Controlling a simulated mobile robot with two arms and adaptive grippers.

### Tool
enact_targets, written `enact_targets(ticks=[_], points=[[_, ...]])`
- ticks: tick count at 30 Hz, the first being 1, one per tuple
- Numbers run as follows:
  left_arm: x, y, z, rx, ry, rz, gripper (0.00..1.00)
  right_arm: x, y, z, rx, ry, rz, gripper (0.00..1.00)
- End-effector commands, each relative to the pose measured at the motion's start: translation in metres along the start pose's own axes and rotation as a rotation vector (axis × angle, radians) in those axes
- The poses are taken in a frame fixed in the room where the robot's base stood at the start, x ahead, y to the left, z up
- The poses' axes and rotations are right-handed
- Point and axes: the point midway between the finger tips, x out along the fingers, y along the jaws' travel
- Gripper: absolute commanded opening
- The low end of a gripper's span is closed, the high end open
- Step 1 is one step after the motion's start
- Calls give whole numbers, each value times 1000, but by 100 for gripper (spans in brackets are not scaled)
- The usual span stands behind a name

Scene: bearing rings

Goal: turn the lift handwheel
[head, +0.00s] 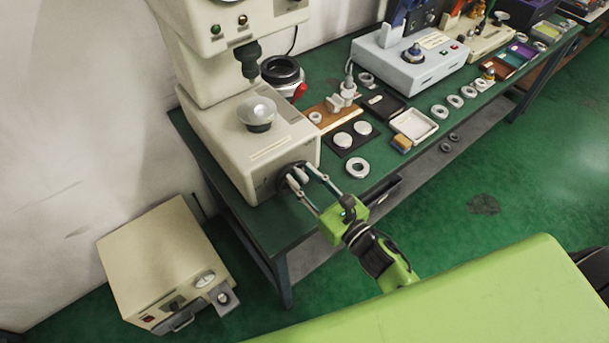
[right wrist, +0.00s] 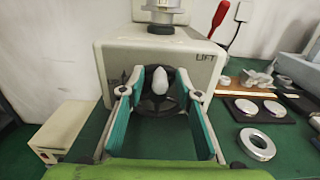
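The lift handwheel (head: 281,182) is a dark wheel on the front of a beige machine (head: 213,148). In the right wrist view the handwheel (right wrist: 151,103) has a pale knob in front of it, below the word LIFT. My right gripper (head: 304,179) reaches to the wheel from the front. In the right wrist view its two teal-lined fingers (right wrist: 161,80) stand apart, one on each side of the knob, with gaps visible. Whether the tips touch the wheel rim I cannot tell. The wheel is partly hidden by the fingers in the head view. My left gripper is not in view.
A metal ring (head: 357,168) and a black plate with two white discs (head: 342,140) lie right of the machine on the green bench. A beige box (head: 158,252) stands on the floor at left. The floor (head: 460,190) in front of the bench is mostly clear.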

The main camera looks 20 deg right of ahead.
Motion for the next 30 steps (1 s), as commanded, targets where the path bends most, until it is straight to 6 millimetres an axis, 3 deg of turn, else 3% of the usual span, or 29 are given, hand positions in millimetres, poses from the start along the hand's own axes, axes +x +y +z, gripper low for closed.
enact_targets(ticks=[7, 11, 22, 30], points=[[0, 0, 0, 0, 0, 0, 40, 1, 0, 0, 0, 0, 0, 31], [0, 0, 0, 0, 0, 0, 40, 1, 0, 0, 0, 0, 0, 0], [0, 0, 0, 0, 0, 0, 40, 1, -1, 0, 21, 0, 0, 0], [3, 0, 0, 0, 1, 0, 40, 1, -8, -1, 152, -1, 0, 0]])
